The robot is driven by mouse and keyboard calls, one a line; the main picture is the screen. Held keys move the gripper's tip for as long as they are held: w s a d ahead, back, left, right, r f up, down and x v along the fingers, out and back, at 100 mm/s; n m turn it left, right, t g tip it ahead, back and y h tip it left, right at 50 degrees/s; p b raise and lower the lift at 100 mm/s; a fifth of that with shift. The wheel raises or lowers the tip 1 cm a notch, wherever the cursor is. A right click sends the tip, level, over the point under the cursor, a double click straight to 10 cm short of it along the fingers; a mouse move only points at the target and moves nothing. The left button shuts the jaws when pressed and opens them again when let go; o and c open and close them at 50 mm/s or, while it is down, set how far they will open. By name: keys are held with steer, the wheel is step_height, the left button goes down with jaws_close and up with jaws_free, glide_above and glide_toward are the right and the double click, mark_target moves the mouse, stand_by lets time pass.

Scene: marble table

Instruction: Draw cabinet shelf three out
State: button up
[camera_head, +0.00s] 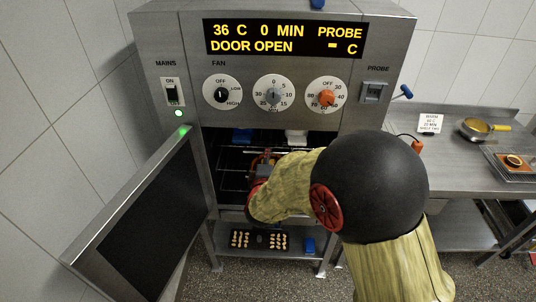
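A steel cabinet (180,38) stands in front of me, and its display reads "DOOR OPEN". Its door (150,212) is swung open to the left. Wire shelves (232,180) show inside, left of my arm; I cannot tell which one is shelf three. My gripper (262,161) is inside the cabinet opening, near the front of the shelves. Its fingertips are small and partly hidden by my wrist, so I cannot tell whether it is open or touching a shelf. My arm covers the right part of the opening.
Below the cabinet, a lower shelf holds dark trays (259,240) with pale pieces and a blue object (309,245). A tiled wall is at left.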

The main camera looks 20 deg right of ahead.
steer(key=shift+b+x, duration=0.45)
steer(key=shift+x, duration=1.8)
jaws_close()
